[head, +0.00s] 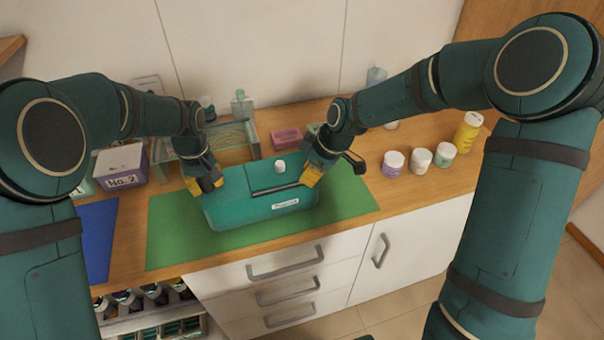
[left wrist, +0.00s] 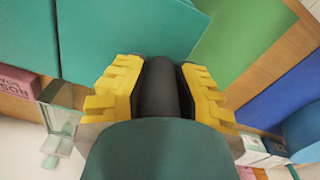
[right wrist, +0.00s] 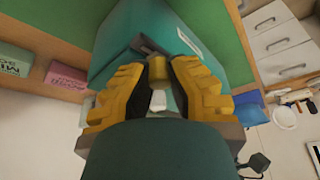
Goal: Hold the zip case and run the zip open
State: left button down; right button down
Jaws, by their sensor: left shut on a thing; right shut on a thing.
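The teal zip case (head: 245,212) lies on the green mat (head: 170,230), its pale label (head: 285,204) facing the front. A dark zip line (head: 272,190) runs along its top. My left gripper (head: 208,184) is at the case's left end. In the left wrist view its yellow fingers (left wrist: 160,88) are shut on a dark grey rounded grip (left wrist: 159,85). My right gripper (head: 309,178) is at the right end of the zip line. In the right wrist view its fingers (right wrist: 158,88) are shut on a small brass-coloured pull (right wrist: 155,71). The fingers partly hide the pull.
A small white-capped thing (head: 280,167) shows at the case's back. Several white-lidded jars (head: 420,158) and a yellow bottle (head: 467,133) stand right. A pink box (head: 286,137) and glass tray (head: 235,134) are behind. A blue mat (head: 97,235) and No.2 box (head: 122,167) lie left.

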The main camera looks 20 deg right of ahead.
jog(key=c, duration=0.8)
grip_release()
jog(key=shift+c, duration=0.2)
jog(key=v, duration=1.2)
jog(key=shift+a, duration=0.15)
pick_arm(q)
jog(key=c, duration=0.8)
grip_release()
jog(key=shift+r, duration=0.1)
